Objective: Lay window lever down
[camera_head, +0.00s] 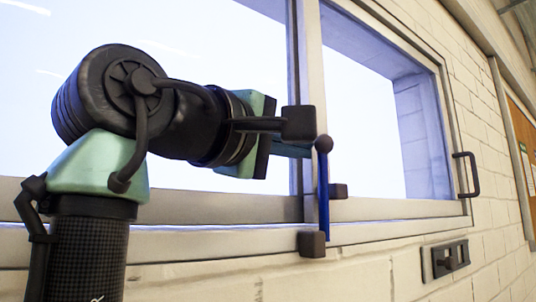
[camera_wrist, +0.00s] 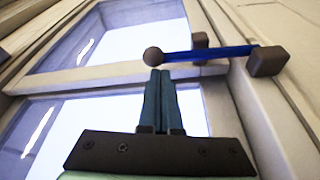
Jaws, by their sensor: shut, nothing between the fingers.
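The window lever is a blue rod (camera_head: 323,195) with a dark round knob (camera_head: 323,143) at its top end. It stands upright on a brown block (camera_head: 311,243) at the lower window frame. In the wrist view the blue rod (camera_wrist: 210,53) runs sideways, with its knob (camera_wrist: 153,56) at the left. My gripper (camera_head: 304,150) is at the height of the knob, on its left side. In the wrist view my gripper (camera_wrist: 160,72) has its two teal fingers together, with nothing between them. The tips appear very near or against the knob; contact is unclear.
A second brown block (camera_head: 338,190) sits on the frame just right of the rod. A dark pull handle (camera_head: 466,174) is on the frame's right side. A dark wall plate (camera_head: 445,259) is below it on the brick wall. A notice board (camera_head: 524,160) hangs far right.

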